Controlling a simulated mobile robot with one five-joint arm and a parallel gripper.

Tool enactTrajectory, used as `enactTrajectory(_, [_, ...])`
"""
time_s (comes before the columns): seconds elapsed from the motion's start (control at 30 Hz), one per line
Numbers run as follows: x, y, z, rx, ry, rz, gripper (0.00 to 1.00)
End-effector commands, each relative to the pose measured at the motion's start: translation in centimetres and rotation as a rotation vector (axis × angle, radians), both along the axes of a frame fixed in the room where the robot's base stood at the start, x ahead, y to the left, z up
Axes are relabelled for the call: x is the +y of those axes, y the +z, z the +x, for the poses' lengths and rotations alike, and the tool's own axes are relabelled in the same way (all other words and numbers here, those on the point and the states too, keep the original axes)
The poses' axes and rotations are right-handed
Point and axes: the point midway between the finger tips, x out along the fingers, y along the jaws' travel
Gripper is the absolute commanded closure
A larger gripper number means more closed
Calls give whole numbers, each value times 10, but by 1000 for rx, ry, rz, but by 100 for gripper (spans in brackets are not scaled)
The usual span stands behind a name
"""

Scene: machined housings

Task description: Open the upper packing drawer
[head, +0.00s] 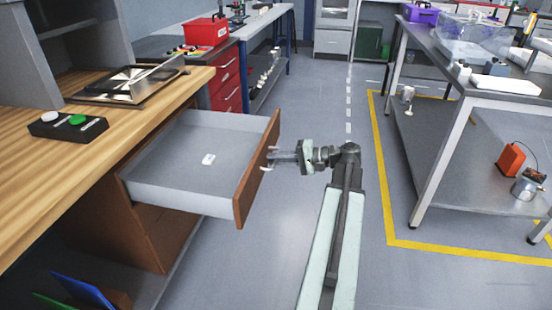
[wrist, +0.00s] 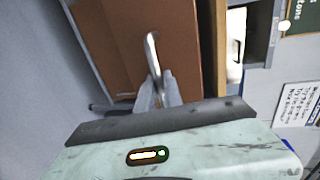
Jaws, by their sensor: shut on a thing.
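The upper packing drawer (head: 180,185) is pulled well out of the wooden desk in the head view. It has grey inner walls and a brown front (head: 256,172). A small white item (head: 208,160) lies on its floor. My gripper (head: 270,158) is at the outer side of the drawer front, shut on its handle. In the wrist view the silver bar handle (wrist: 152,52) runs down between my gripper's fingers (wrist: 158,92), against the brown front (wrist: 125,45). The handle's gripped part is hidden by the fingers.
The wooden desktop (head: 60,165) carries a black button box (head: 68,126) and a dark tray (head: 125,82). A red toolbox (head: 206,31) stands behind. A metal bench (head: 480,80) is at right, inside a yellow floor line (head: 387,200). The aisle floor (head: 310,100) is clear.

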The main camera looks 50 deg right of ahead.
Motion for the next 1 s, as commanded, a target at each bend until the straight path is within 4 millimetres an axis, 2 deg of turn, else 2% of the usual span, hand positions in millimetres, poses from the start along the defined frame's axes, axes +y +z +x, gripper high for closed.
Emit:
enactTrajectory(0.03, [-3, 2, 2, -6, -9, 0, 100])
enactTrajectory(0.07, [-2, 2, 3, -6, -8, 0, 84])
enactTrajectory(0.1, [-1, 2, 3, -6, -7, 1, 72])
enactTrajectory(0.13, [-1, 2, 3, -5, -5, 1, 68])
enactTrajectory(0.47, [0, 2, 1, -3, 0, 1, 68])
enactTrajectory(0.8, [-32, 16, -47, -3, -2, 0, 68])
enactTrajectory(1.0, [-38, 17, -59, -3, 1, 0, 68])
